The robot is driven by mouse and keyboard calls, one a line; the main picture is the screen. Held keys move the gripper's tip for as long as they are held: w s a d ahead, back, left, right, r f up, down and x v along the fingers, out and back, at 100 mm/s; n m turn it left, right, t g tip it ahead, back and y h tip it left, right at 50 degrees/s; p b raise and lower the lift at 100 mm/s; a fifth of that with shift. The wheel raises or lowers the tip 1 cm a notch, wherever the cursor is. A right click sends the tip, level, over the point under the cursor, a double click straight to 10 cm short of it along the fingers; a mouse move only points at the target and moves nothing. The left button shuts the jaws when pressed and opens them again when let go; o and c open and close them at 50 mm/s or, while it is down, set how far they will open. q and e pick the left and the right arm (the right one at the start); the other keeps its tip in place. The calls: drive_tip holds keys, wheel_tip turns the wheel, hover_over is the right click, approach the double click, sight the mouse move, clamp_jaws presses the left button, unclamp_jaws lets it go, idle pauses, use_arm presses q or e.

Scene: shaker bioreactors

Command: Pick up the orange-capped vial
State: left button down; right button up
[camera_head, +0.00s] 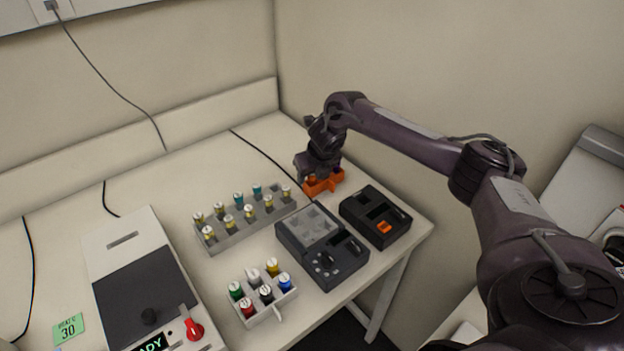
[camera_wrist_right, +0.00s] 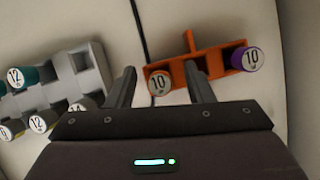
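My right gripper (camera_wrist_right: 160,68) is open, with one finger on each side of this vial's cap. I cannot tell whether the fingers touch it. In the head view the right gripper (camera_head: 317,172) points down over the orange rack (camera_head: 325,185) at the table's back right and hides part of it. A purple-capped vial (camera_wrist_right: 249,58), also marked "10", stands in the rack's other end. My left gripper is not in view.
A grey rack (camera_head: 229,238) with teal- and yellow-capped vials stands left of the orange rack. Two dark devices, one larger (camera_head: 345,268) and one smaller (camera_head: 395,232), stand in front. A white rack of coloured caps (camera_head: 277,311) and a shaker (camera_head: 140,280) are farther left.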

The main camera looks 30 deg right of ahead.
drive_tip(key=shift+s+a+f, duration=0.1)
drive_tip(key=shift+s+f, duration=0.05)
drive_tip(key=shift+s, duration=0.05)
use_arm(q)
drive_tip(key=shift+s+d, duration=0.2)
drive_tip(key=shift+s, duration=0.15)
use_arm(e)
drive_tip(key=shift+s+f, duration=0.1)
drive_tip(key=shift+f, duration=0.05)
drive_tip(key=c, duration=0.8)
drive_tip(key=shift+c, duration=0.2)
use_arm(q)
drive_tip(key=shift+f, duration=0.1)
